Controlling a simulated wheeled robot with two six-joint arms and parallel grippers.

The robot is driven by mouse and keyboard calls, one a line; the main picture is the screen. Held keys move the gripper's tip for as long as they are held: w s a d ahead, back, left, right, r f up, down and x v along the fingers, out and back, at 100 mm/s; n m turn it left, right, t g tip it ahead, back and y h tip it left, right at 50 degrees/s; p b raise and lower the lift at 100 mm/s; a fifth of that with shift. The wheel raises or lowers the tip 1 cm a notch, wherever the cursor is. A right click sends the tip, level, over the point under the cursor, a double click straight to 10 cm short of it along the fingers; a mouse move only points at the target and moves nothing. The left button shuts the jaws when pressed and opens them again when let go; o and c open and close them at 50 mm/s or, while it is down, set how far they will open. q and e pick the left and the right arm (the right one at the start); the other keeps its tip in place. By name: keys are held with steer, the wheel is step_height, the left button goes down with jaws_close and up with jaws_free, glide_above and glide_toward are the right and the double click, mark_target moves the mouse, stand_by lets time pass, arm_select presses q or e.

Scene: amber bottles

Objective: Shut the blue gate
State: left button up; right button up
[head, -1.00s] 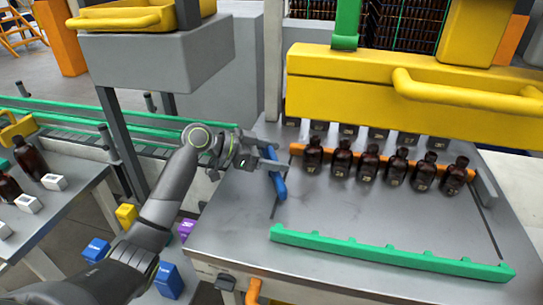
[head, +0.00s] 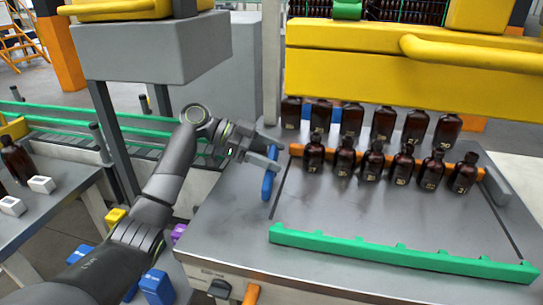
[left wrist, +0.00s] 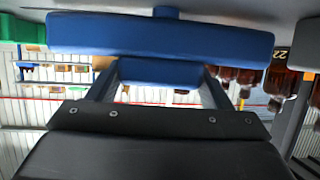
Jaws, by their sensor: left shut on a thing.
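The blue gate (head: 268,176) is a short blue bar at the left edge of the grey tabletop, beside a dark slot line. My left gripper (head: 268,160) reaches it from the left and is shut on it. In the left wrist view the blue gate (left wrist: 160,36) lies across the top, wide and close. A smaller blue block (left wrist: 160,73) sits between my two fingers there. My right gripper is not in view.
Two rows of amber bottles (head: 372,162) stand right of the gate, an orange rail (head: 296,149) between them. A green notched bar (head: 390,255) lies along the front. A yellow hood (head: 360,75) hangs above. The tabletop (head: 340,210) between gate and front row is clear.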

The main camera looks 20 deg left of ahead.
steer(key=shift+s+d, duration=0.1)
arm_select(q)
steer(key=o, duration=1.4)
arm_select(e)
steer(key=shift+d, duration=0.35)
arm_select(q)
steer(key=b+v, duration=0.2)
steer(key=v, duration=1)
steer(key=shift+w, duration=0.1)
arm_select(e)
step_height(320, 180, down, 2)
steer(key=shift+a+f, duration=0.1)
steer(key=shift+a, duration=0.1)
